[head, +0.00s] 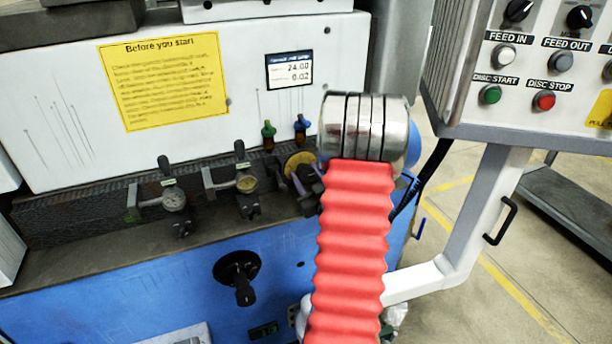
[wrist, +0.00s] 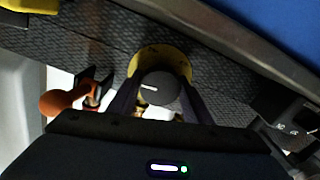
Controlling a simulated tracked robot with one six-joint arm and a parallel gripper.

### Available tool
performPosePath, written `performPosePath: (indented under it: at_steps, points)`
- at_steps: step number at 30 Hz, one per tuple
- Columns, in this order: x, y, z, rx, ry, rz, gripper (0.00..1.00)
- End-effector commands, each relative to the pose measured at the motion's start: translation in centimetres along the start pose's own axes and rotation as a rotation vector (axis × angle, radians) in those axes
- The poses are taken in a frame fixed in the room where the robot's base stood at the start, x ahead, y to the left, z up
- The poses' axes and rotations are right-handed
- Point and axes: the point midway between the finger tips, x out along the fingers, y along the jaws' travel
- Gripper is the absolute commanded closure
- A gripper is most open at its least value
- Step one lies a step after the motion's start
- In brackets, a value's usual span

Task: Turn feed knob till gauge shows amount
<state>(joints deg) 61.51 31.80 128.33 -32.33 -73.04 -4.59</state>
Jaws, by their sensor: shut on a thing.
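The feed knob (wrist: 160,92) is a round grey knob with a white line, in front of a yellow dial (wrist: 160,58). My gripper (wrist: 159,100) has a finger on each side of the knob and is shut on it. In the head view the yellow dial (head: 300,160) shows left of my arm; the knob is mostly hidden there by my gripper (head: 302,184). A white card (head: 289,70) reads about 24.00 and 0.02.
Green (head: 268,134) and blue (head: 301,128) small handles stand close behind the dial. An orange-handled part (wrist: 66,102) is left of my gripper in the wrist view. A button panel (head: 535,65) hangs at right. A black knob (head: 238,275) is on the blue front.

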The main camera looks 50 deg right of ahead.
Motion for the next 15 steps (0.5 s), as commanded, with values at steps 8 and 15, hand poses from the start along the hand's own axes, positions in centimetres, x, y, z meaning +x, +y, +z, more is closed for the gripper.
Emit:
performPosePath:
  at_steps: [8,15]
  points:
    - [-0.03,-0.14,0.03,0.000,0.000,-0.003,0.49]
    - [-0.01,-0.08,0.02,-0.001,0.000,-0.002,0.36]
